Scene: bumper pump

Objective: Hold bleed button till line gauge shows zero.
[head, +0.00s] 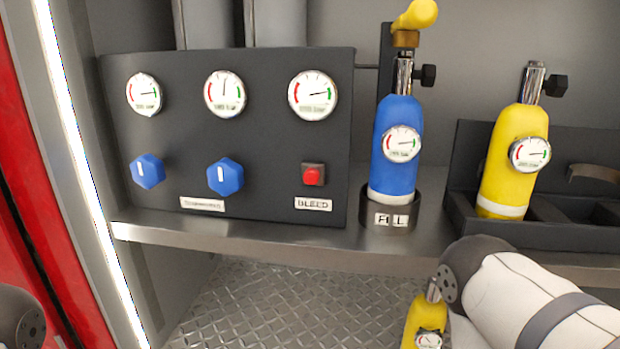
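The red bleed button (312,175) sits on the dark panel (260,150), above a label reading BLEED. A round gauge (313,95) is above the button; its needle points right and slightly up, toward the green side, not at the low end. Which gauge is the line gauge is not labelled legibly. A blue cylinder (397,120) stands upright in the FILL holder (388,215), with its own gauge (402,144) and a yellow fitting (415,15) on top. My grippers are not in view; parts of my arms show at lower right and lower left, apart from the button.
Two more gauges (225,94) and two blue knobs (225,177) are left on the panel. A yellow cylinder (513,160) stands in a dark rack (570,235) at right. Another yellow cylinder (414,325) is lower down. The space before the panel is clear.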

